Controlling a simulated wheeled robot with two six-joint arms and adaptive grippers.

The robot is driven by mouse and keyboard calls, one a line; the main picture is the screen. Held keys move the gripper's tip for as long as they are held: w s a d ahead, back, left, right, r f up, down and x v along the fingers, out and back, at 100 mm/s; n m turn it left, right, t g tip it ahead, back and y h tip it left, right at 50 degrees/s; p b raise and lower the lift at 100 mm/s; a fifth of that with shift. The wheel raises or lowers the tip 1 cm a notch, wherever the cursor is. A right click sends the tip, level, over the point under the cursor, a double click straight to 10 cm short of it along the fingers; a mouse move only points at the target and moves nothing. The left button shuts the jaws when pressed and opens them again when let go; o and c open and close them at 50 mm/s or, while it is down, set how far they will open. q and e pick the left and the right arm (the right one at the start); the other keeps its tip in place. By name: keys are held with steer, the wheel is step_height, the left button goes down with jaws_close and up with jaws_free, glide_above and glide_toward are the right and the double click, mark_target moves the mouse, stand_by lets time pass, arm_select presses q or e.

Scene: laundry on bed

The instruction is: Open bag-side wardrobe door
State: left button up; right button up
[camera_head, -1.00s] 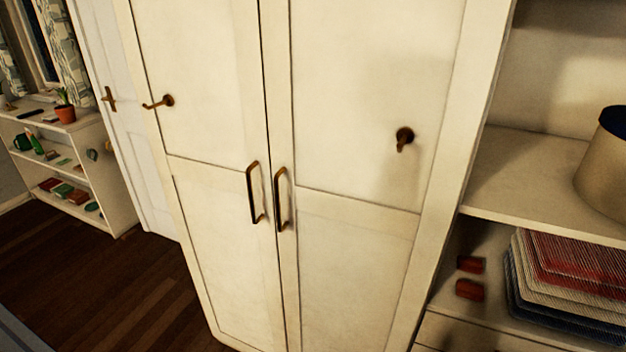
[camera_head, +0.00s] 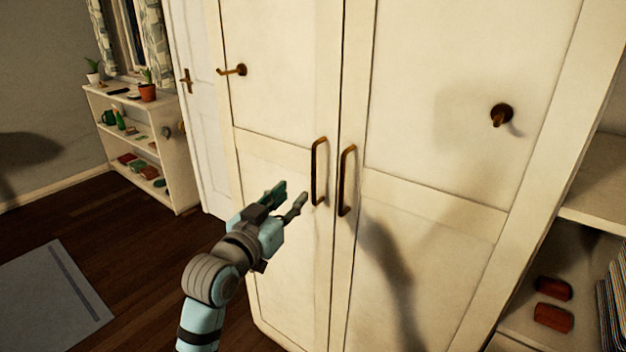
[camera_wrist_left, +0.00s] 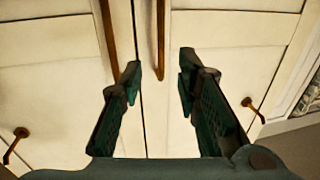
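The cream wardrobe has a left door (camera_head: 285,70) and a right door (camera_head: 450,60), both shut. A bronze left door handle (camera_head: 315,172) and right door handle (camera_head: 345,180) stand side by side at the middle seam. My left gripper (camera_head: 292,194) is open and empty, just left of the left door handle. In the left wrist view, which looks upside down, the left door handle (camera_wrist_left: 161,50) shows between the open fingers (camera_wrist_left: 160,72). The right door handle (camera_wrist_left: 109,38) lies outside them. I cannot tell whether anything touches. No bag shows. My right gripper is out of view.
Bronze hooks stick out from the left door (camera_head: 240,70) and right door (camera_head: 501,115). Open shelving (camera_head: 590,200) adjoins on the right. A low bookcase (camera_head: 188,180) and a white room door (camera_head: 200,110) stand at left. Dark floor (camera_head: 130,240) is clear beside a rug (camera_head: 50,300).

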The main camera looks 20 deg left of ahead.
mark_target(313, 174)
arm_select(q)
steer(key=w, duration=0.3)
steer(key=w+d+b, duration=0.1)
steer(key=w, duration=0.3)
steer(key=w+d, duration=0.1)
steer(key=w, duration=0.3)
steer(key=shift+f+b, duration=0.2)
steer(key=shift+b, duration=0.2)
steer(key=shift+w, duration=0.5)
jaws_close()
